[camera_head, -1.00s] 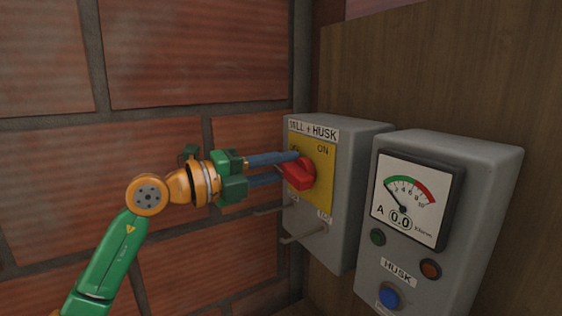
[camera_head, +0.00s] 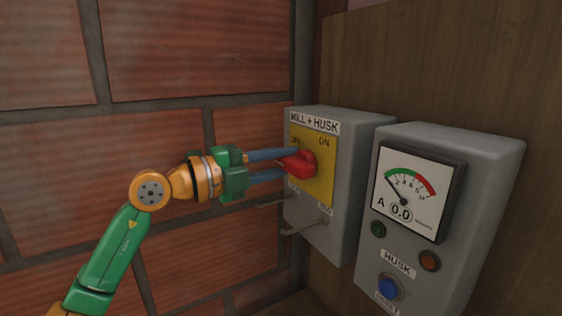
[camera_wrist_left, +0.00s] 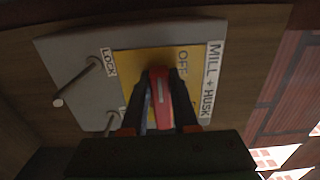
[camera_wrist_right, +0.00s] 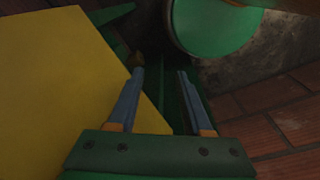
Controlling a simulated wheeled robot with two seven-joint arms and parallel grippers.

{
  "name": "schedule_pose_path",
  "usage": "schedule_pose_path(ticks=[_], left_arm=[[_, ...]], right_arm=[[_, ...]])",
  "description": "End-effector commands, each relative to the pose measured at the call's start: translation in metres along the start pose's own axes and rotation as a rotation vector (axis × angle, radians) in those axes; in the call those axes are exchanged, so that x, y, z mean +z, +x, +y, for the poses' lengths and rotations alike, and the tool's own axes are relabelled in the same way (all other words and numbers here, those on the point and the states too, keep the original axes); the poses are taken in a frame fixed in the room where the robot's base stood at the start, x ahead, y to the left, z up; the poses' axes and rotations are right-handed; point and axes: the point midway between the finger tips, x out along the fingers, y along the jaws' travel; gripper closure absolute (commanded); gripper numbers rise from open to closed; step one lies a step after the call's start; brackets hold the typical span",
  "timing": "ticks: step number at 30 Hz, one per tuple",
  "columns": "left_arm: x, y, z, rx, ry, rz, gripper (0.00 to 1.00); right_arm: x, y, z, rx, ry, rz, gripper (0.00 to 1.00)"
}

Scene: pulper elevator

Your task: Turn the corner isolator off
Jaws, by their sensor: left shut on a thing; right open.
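The isolator is a grey box (camera_head: 345,180) labelled MILL + HUSK, with a yellow plate (camera_head: 325,185) and a red rotary handle (camera_head: 303,164). OFF and ON are printed at the plate's upper corners. The handle lies close to level, pointing left in the head view. My left gripper (camera_head: 283,164) reaches it from the left and is shut on it. In the left wrist view the red handle (camera_wrist_left: 160,95) sits between the dark fingers, partly hidden, with the OFF label (camera_wrist_left: 182,63) beside it. My right gripper (camera_wrist_right: 159,78) is open and empty.
A grey HUSK panel (camera_head: 457,237) with an ammeter (camera_head: 412,197) reading 0.0 and several buttons stands right of the isolator. Metal pins (camera_head: 300,229) stick out low on the box. A brick wall (camera_head: 200,60) is left. A yellow surface (camera_wrist_right: 60,90) lies beside my right gripper.

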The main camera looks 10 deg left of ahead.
Motion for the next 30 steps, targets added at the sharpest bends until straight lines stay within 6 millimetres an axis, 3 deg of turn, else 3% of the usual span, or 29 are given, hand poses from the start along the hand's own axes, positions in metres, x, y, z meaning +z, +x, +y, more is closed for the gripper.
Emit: schedule_pose_path(ticks=[1,2,5,14,19,24,30], left_arm=[[-0.002,0.002,0.007,0.017,-0.006,0.009,1.00],[-0.002,0.002,0.007,0.017,-0.006,0.009,0.67],[-0.002,0.002,0.006,0.015,-0.005,0.008,0.43],[-0.001,-0.002,0.004,0.007,-0.001,0.003,0.43],[-0.001,-0.035,0.009,0.007,0.002,0.000,0.43],[-0.002,-0.063,0.007,0.010,0.000,0.005,0.43],[-0.003,-0.069,0.002,0.010,-0.002,0.007,0.43]], right_arm=[[0.000,0.001,0.000,0.000,0.000,0.000,0.50],[0.000,0.001,0.000,0.000,0.000,0.000,0.50],[0.000,0.001,0.001,0.001,0.000,0.000,0.50],[0.000,0.003,0.001,0.001,-0.001,0.000,0.50],[0.003,0.028,0.000,0.001,-0.001,0.000,0.50],[0.004,0.040,0.000,0.001,-0.001,0.000,0.50],[0.004,0.038,0.000,0.001,-0.001,0.000,0.50]])
